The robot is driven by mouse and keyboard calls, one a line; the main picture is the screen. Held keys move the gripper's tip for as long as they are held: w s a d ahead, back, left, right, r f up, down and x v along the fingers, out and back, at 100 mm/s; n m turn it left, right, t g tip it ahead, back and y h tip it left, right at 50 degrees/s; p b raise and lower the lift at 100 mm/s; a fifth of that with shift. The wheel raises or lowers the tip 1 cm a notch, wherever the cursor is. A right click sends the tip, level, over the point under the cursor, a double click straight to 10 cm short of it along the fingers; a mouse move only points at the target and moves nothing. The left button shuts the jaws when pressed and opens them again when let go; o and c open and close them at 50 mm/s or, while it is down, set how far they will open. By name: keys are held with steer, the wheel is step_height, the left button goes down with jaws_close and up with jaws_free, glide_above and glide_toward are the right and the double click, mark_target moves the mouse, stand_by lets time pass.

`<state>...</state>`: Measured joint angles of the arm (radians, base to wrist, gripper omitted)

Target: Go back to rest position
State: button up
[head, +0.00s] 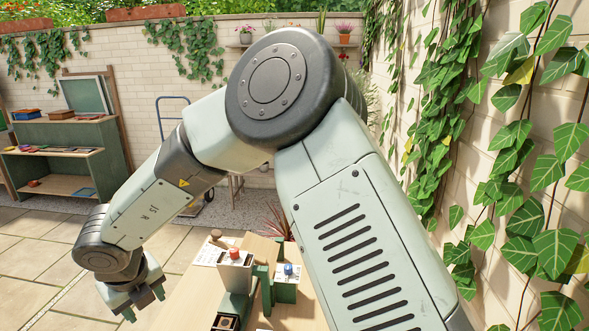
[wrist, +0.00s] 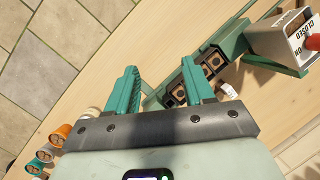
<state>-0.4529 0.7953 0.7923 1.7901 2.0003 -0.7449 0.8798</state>
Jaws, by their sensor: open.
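My gripper (head: 146,305) hangs at the left end of my arm in the head view, at the left edge of the wooden table (head: 185,290). In the wrist view its two green fingers (wrist: 158,72) are spread apart with nothing between them. Bare wood and paving show past the fingertips. My arm covers much of the middle of the head view and hides part of the table.
A green rack (wrist: 205,70) with square dark-centred pieces lies beside the right finger. A device marked CLOSED (wrist: 285,35) has a red knob (head: 235,254). A blue-knobbed green stand (head: 287,285) is nearby. Several capped cylinders (wrist: 60,130) are at lower left.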

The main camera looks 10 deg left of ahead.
steer(key=w+d+r+n+t+y, duration=0.25)
steer(key=w+r+n, duration=0.2)
steer(key=r, duration=0.35)
steer(key=w+d+r+n+t+y, duration=0.1)
steer(key=w+d+r+n+t, duration=0.15)
steer(key=w+r, duration=0.35)
steer(key=s+d+r+n+y, duration=0.2)
steer(key=s+d+r+n, duration=0.1)
steer(key=d+r+n, duration=0.65)
steer(key=s+d+n+g+h, duration=0.1)
steer(key=s+d+n+h, duration=0.1)
steer(key=s+d, duration=0.4)
steer(key=s+d+n+h, duration=0.3)
steer(key=s+d, duration=0.3)
steer(key=d, duration=0.8)
steer(key=s+d+n+g+h, duration=0.1)
steer(key=s+d+n+h, duration=0.1)
steer(key=s+d, duration=0.5)
steer(key=d+n, duration=0.1)
steer(key=d, duration=0.2)
steer(key=shift+g, duration=0.3)
steer(key=shift+r+n+h, duration=0.1)
steer(key=shift+n+h, duration=0.15)
